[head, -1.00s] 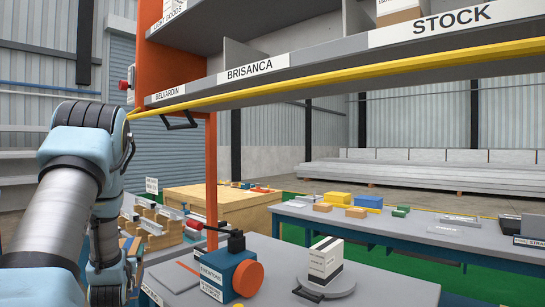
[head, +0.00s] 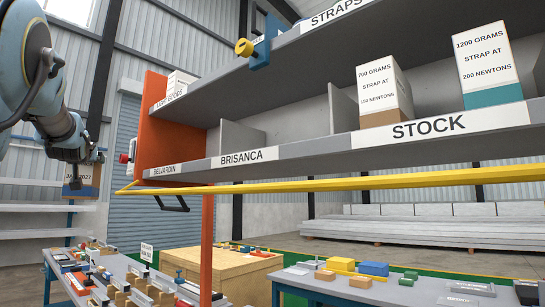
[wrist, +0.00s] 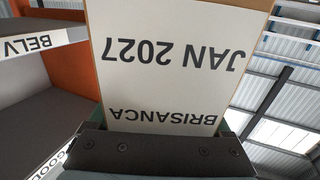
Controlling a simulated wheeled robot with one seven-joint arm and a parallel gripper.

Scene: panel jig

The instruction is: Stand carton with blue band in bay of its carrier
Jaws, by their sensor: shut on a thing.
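The carton (head: 81,174) hangs from my gripper (head: 80,156) at the left of the head view, left of the shelving. It has a tan side, a white label reading JAN 2027 and a blue band at its lower end. In the wrist view the carton's label (wrist: 160,62) fills the middle, upside down, reading BRISANCA and JAN 2027. My gripper (wrist: 165,140) is shut on the carton. The bay labelled BRISANCA (head: 249,157) is on the lower shelf, between two grey dividers, and its visible part looks empty. The carton is outside the shelving, apart from it.
The BELVARDIN bay (head: 164,170) lies left of BRISANCA, beside the orange end panel (head: 160,135). Two cartons (head: 383,90) (head: 488,62) stand over STOCK. A yellow rail (head: 350,181) runs along the front. A blue clamp (head: 261,52) sits on the upper shelf edge.

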